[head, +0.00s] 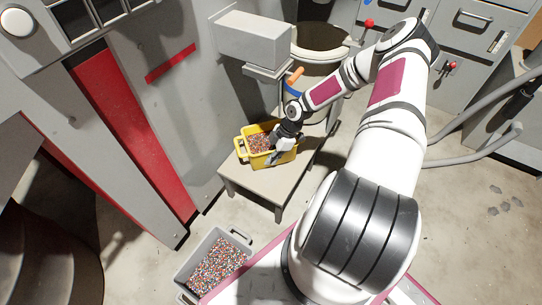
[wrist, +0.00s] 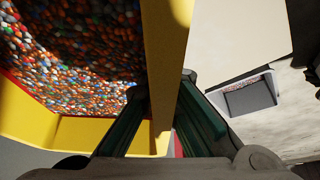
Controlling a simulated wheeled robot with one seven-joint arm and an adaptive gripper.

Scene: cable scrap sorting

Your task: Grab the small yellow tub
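The small yellow tub (head: 241,149) sits on a small grey table and is filled with multicoloured granules (head: 259,143). My gripper (head: 280,148) comes down on the tub's right side in the head view. In the wrist view, the tub's yellow wall (wrist: 167,50) runs between the two dark green fingers of my gripper (wrist: 166,100). One finger is on the granule side and the other is outside. The fingertips are partly hidden by the wall and granules.
The grey table (head: 300,165) has bare room to the right of the tub. A grey crate (head: 243,241) of similar granules stands on the floor below. A grey machine (head: 255,38) rises behind the table, and a tall panel with a red stripe (head: 130,120) stands left.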

